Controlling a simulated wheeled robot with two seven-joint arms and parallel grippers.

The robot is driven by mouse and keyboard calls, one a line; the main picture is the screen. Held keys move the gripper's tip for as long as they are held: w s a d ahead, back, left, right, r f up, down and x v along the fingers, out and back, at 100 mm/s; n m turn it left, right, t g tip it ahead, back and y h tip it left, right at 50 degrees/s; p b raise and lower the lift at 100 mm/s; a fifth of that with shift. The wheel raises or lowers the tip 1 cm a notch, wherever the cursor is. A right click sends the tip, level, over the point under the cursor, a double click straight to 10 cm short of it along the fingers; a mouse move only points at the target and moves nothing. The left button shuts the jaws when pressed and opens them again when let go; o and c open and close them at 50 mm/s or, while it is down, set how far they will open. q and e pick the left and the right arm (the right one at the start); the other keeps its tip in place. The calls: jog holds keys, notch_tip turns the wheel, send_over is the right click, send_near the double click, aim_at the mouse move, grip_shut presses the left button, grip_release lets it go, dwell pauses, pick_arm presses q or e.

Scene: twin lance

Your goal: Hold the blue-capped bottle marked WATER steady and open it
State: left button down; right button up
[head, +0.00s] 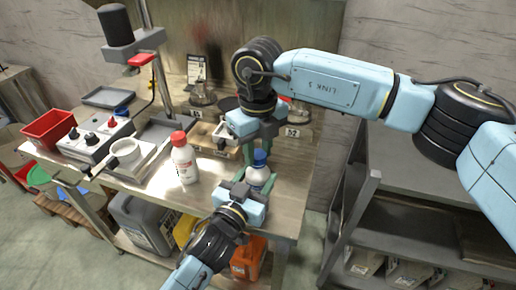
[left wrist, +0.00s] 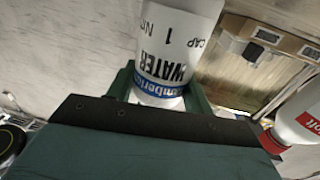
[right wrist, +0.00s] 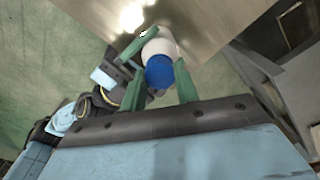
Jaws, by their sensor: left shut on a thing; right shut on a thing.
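The white WATER bottle (head: 256,177) with a blue cap (head: 260,157) stands upright near the front edge of the bench. My left gripper (head: 257,183) is shut on the bottle's body from the front. In the left wrist view the bottle (left wrist: 176,42) sits between the green fingers, its WATER label upside down in the picture. My right gripper (head: 259,149) comes from above and is shut on the blue cap. In the right wrist view the cap (right wrist: 160,73) lies between its two fingertips. Whether the cap has turned cannot be told.
A white bottle with a red cap (head: 185,160) stands to the left on the bench (head: 205,200). A wooden box (head: 207,141) stands behind. A grey control box (head: 95,140) and red bin (head: 48,129) are further left. A grey shelf (head: 425,225) stands right.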

aim_at(258, 154)
jog(key=n, duration=0.7)
jog(key=shift+r, duration=0.15)
dwell(0.3)
jog(key=shift+r, duration=1)
jog(key=shift+r, duration=2)
pick_arm(q)
jog(key=c, duration=0.5)
grip_release()
